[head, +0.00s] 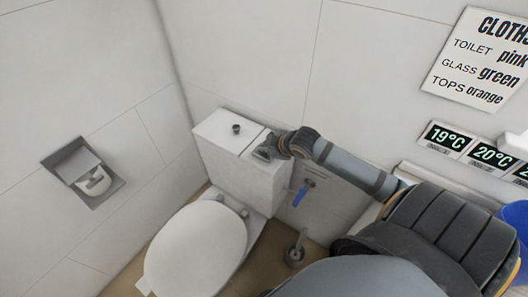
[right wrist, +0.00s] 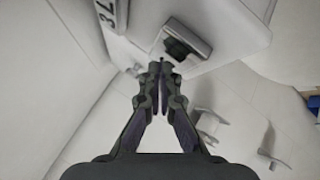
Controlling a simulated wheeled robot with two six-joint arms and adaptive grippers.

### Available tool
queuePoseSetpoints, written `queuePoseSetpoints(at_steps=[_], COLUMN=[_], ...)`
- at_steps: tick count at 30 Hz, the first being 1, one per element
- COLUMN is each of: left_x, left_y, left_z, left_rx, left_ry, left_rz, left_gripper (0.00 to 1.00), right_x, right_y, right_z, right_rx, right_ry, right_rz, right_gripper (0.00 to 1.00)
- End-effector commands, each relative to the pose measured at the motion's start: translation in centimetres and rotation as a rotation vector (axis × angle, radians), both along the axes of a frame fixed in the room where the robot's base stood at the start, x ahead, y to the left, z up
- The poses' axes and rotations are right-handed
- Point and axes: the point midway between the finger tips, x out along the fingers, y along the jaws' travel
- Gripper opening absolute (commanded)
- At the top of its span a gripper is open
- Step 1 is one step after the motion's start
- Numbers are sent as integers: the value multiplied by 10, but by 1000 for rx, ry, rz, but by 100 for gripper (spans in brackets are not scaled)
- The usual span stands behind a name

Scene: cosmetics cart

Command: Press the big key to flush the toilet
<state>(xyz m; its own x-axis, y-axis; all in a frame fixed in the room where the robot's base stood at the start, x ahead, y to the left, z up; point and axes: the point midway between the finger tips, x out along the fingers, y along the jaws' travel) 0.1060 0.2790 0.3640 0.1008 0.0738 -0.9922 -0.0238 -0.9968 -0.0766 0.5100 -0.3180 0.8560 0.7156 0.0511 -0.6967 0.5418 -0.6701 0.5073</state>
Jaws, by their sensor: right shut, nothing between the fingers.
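The white toilet (head: 205,245) stands in the corner with its lid down. Its cistern (head: 222,137) is behind it, and a small dark round flush key (head: 236,129) stands on the cistern top. My right gripper (head: 262,154) is at the right edge of the cistern top, to the right of the key. In the right wrist view, the right gripper (right wrist: 160,70) is shut and empty. Just beyond its tips is a dark key in a silver surround (right wrist: 183,46), on a white surface. I cannot tell whether the tips touch it. My left gripper is not in view.
A toilet paper holder (head: 84,172) is on the left wall. A blue-handled valve (head: 302,193) and a grey stand (head: 295,248) are right of the toilet. A sign (head: 480,60) and temperature displays (head: 448,139) are on the right wall. A blue bin (head: 517,217) is at the right edge.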

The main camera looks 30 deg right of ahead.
Motion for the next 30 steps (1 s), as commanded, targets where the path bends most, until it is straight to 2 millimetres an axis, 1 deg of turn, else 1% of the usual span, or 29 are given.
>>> queuePoseSetpoints(at_steps=[30], left_x=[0], left_y=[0], left_z=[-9], left_rx=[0], left_ry=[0], left_rz=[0], left_gripper=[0], right_x=[0], right_y=[0], right_z=[-13], right_rx=[0], right_ry=[2], right_rz=[-1], right_gripper=[0])
